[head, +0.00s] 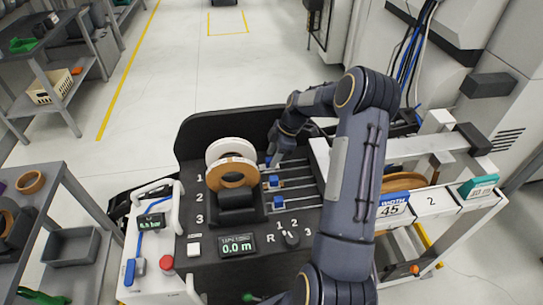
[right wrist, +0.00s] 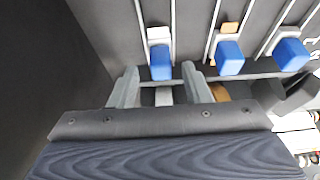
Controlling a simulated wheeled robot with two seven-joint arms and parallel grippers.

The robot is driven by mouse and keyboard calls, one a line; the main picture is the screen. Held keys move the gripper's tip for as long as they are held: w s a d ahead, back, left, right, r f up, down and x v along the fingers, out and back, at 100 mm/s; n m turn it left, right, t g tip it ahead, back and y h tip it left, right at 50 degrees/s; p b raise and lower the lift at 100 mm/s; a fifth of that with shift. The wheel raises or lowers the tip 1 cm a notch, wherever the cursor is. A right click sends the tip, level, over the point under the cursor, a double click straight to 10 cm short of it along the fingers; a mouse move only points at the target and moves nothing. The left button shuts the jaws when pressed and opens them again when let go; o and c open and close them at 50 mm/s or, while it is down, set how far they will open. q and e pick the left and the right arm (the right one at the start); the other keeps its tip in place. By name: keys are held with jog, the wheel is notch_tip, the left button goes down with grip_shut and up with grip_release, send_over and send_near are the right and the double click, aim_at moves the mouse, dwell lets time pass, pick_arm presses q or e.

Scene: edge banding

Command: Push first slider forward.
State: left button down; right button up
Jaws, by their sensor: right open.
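Three blue-knobbed sliders sit on rails on the dark panel in the head view, by labels 1, 2 and 3. The first slider (head: 267,160) is the farthest, partly hidden by my right gripper (head: 277,156). In the right wrist view the first slider's blue knob (right wrist: 161,66) lies between the tips of my open right gripper (right wrist: 160,74), with a gap on each side. The second slider (head: 273,181) and third slider (head: 279,201) stand clear of the fingers; they also show in the right wrist view, second (right wrist: 229,57) and third (right wrist: 290,54). My left gripper is not visible.
Tape rolls (head: 231,172) stand on the panel left of the sliders. A dark raised wall (head: 220,122) bounds the far side. A "0.0 m" display (head: 237,245), a rotary knob (head: 291,238) and a red button (head: 166,262) are nearer.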

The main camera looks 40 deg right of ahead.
jog(key=shift+x, duration=0.95)
jog(key=shift+r, duration=0.1)
grip_shut()
